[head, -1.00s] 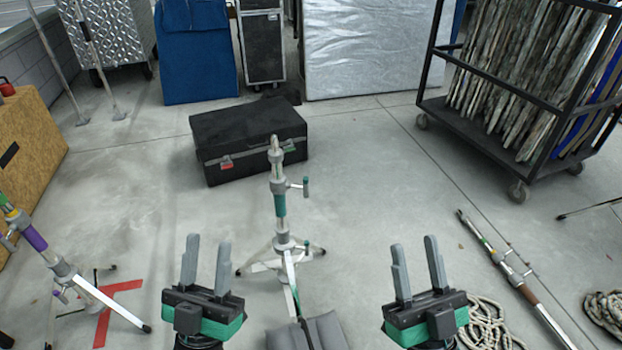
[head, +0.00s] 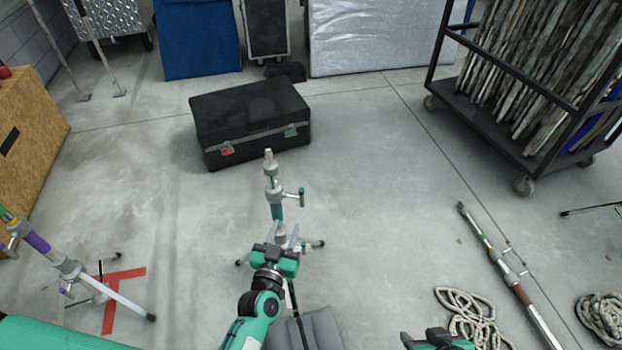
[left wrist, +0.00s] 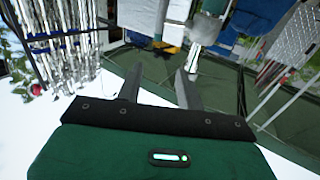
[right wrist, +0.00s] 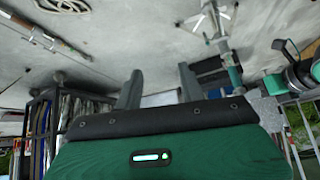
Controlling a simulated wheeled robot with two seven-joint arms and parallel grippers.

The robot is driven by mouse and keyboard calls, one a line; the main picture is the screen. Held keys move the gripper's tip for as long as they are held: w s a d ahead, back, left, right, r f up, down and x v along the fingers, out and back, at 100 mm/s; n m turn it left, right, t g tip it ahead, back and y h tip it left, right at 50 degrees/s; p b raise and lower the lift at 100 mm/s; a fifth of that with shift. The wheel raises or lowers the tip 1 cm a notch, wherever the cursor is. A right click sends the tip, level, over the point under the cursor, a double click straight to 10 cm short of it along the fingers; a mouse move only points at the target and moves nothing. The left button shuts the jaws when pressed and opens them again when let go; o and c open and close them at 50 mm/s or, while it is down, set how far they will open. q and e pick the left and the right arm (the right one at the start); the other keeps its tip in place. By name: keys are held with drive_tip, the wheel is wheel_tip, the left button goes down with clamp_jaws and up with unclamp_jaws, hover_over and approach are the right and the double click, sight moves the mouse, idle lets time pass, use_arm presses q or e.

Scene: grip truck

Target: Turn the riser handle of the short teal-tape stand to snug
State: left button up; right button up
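The short teal-tape stand (head: 277,212) stands upright in the middle of the floor in the head view, its lower part partly hidden behind my left gripper. The stand also shows in the right wrist view (right wrist: 233,76). My left gripper (head: 279,234) is in front of the lower post, below the handle; its fingers are apart and empty in the left wrist view (left wrist: 157,88). My right gripper (head: 437,335) is at the bottom edge, away from the stand; its fingers are apart and empty in the right wrist view (right wrist: 160,88).
A purple-tape stand (head: 40,243) is at the left by a red floor mark (head: 122,290). A black case (head: 250,120) lies behind the teal-tape stand. A grey bag (head: 318,332), coiled rope (head: 468,312) and a lying stand (head: 510,272) are in front and right. Floor between is clear.

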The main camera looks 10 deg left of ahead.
sight(301, 194)
use_arm(q)
drive_tip(key=w, duration=0.4)
drive_tip(key=w+d+b, duration=0.1)
drive_tip(key=w, duration=0.3)
drive_tip(key=w+f, duration=0.1)
drive_tip(key=w, duration=0.4)
drive_tip(key=shift+d+b, duration=0.3)
drive_tip(key=shift+w+r, duration=0.1)
drive_tip(key=shift+w, duration=0.6)
use_arm(e)
drive_tip(key=shift+w+a+f+t+y, duration=0.25)
drive_tip(key=shift+a+t, duration=0.1)
drive_tip(key=shift+a, duration=0.2)
drive_tip(key=shift+w+a+f+t+y, duration=0.1)
drive_tip(key=shift+w+a+t+y, duration=0.15)
drive_tip(key=shift+a, duration=0.25)
drive_tip(key=shift+w+a+f+t+y, duration=0.2)
drive_tip(key=shift+a+t, duration=0.2)
drive_tip(key=shift+a, duration=0.15)
use_arm(q)
clamp_jaws()
